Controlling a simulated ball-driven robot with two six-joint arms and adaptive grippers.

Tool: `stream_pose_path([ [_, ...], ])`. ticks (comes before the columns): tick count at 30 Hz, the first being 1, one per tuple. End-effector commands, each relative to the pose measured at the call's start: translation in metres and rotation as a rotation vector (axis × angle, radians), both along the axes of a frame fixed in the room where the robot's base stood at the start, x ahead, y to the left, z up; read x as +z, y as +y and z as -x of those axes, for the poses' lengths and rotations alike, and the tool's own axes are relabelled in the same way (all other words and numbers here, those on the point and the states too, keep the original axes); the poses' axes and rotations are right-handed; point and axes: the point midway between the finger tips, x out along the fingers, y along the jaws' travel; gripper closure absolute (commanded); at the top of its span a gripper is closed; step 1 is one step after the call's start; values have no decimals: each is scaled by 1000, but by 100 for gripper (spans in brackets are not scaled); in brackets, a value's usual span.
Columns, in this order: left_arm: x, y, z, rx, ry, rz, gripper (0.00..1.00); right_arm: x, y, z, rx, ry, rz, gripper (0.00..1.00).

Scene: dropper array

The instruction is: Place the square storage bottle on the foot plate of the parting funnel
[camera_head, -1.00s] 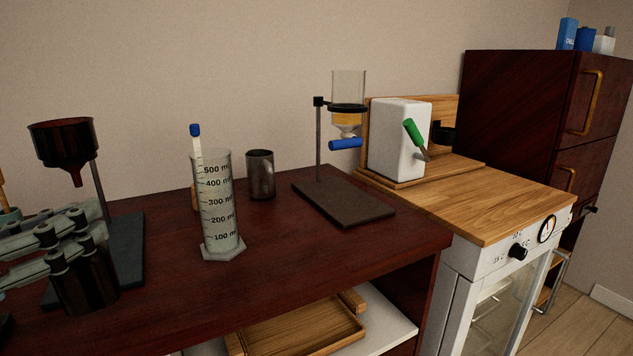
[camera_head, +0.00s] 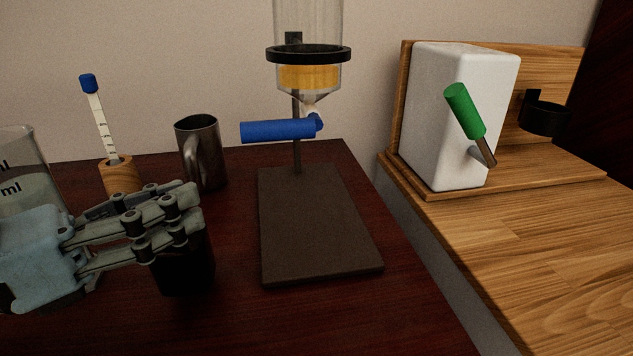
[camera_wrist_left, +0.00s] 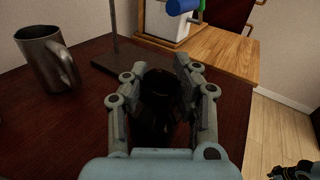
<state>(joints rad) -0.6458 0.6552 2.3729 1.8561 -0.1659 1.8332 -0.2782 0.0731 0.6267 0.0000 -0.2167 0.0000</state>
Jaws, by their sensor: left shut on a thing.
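The square storage bottle (camera_head: 185,268) is dark, nearly black, and upright. My left gripper (camera_head: 198,222) is shut around its upper part, so the fingers hide much of it. The bottle also shows dark between the fingers in the left wrist view (camera_wrist_left: 158,100). I cannot tell whether its base touches the table. The parting funnel (camera_head: 308,75) holds amber liquid in a black ring over a blue tap handle (camera_head: 278,131). Its flat brown foot plate (camera_head: 315,235) is bare and lies just right of the bottle. A small grey-dark part in the wrist view's lower right corner looks like my right gripper (camera_wrist_left: 295,170).
A metal mug (camera_head: 203,155) stands behind the left gripper. A blue-capped thermometer-like stick (camera_head: 98,120) in a wooden holder and a graduated cylinder (camera_head: 25,175) stand at left. A white box (camera_head: 450,115) with a green lever sits on the wooden counter at right.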

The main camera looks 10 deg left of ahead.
Motion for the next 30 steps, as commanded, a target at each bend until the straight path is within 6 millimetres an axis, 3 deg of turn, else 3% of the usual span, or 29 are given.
stream_pose_path([
  [3,9,-6,-11,9,-10,8,100,17,3,23,-2,32,-3,36],
  [7,8,-19,-29,10,-4,10,100,30,1,36,-1,51,-1,36],
  [11,6,-38,-56,8,-2,10,100,37,-4,33,0,46,4,36],
  [19,2,-75,-105,1,3,6,100,44,-7,5,3,4,8,36],
  [26,1,-84,-120,1,3,3,100,44,-8,9,2,11,9,36],
  [30,2,-97,-138,2,3,5,100,45,-7,17,3,22,9,36],
])
